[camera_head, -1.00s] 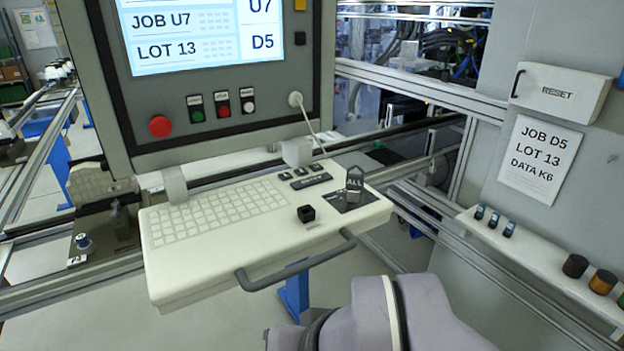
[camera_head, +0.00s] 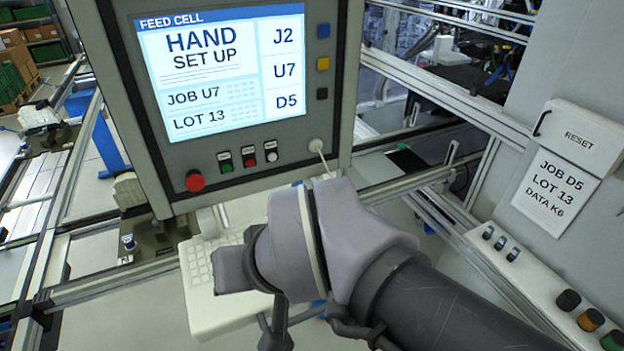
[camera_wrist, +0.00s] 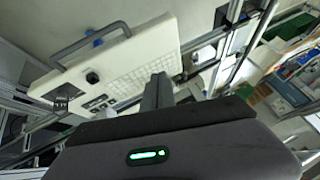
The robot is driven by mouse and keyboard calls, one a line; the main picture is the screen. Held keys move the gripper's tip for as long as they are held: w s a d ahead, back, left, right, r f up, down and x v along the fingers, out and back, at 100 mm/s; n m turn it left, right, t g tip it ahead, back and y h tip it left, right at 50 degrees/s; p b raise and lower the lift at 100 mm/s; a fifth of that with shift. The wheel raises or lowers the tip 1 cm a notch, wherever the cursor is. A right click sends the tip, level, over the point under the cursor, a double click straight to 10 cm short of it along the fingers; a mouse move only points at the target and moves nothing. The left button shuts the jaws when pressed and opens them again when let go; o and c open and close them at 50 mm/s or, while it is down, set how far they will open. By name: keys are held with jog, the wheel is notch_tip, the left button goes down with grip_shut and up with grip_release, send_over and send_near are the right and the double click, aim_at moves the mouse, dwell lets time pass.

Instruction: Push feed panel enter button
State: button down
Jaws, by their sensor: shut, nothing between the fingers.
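The feed panel (camera_head: 133,75) stands upright at centre left in the head view. Its lit screen (camera_head: 215,75) reads FEED CELL, HAND SET UP, JOB U7, LOT 13. Below the screen are a green button (camera_head: 226,166), a red button (camera_head: 249,162), a white button (camera_head: 271,156) and a larger red knob (camera_head: 194,181). The small button labels are unreadable, so I cannot tell which is enter. My gripper (camera_wrist: 158,92) is shut and empty in the wrist view, over the keyboard shelf (camera_wrist: 171,38). In the head view my arm hides the fingers.
The keyboard shelf (camera_head: 198,312) below the panel is mostly behind my arm. Its front handle (camera_wrist: 88,41) and a black knob (camera_wrist: 92,77) show in the wrist view. Blue, yellow and dark buttons line the panel's right side. A RESET box (camera_head: 580,135) hangs on the right wall.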

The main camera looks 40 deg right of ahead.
jog(key=w+d+r+h+p, duration=0.3)
jog(key=w+d+r+p, duration=0.25)
jog(key=d+r, duration=0.3)
jog(key=w+d+n+t+h+p, duration=0.1)
jog(key=w+d+n, duration=0.15)
jog(key=d, duration=0.25)
jog(key=w+d+n+h+p, duration=0.1)
jog(key=w+d+h, duration=0.15)
jog(key=d, duration=0.35)
jog(key=w+d+f+n, duration=0.3)
jog(key=w+d, duration=0.1)
jog(key=d, duration=0.2)
notch_tip(320, 180, down, 11)
jog(key=s+d+n+t+y, duration=0.1)
jog(key=d+n+y, duration=0.1)
jog(key=n+y, duration=0.3)
jog(key=shift+s+d+f+n, duration=0.15)
jog(key=shift+d+f+n, duration=0.1)
jog(key=shift+n, duration=0.3)
notch_tip(320, 180, down, 9)
jog(key=b, duration=0.8)
jog(key=shift+r+b, duration=0.2)
jog(key=shift+b, duration=0.1)
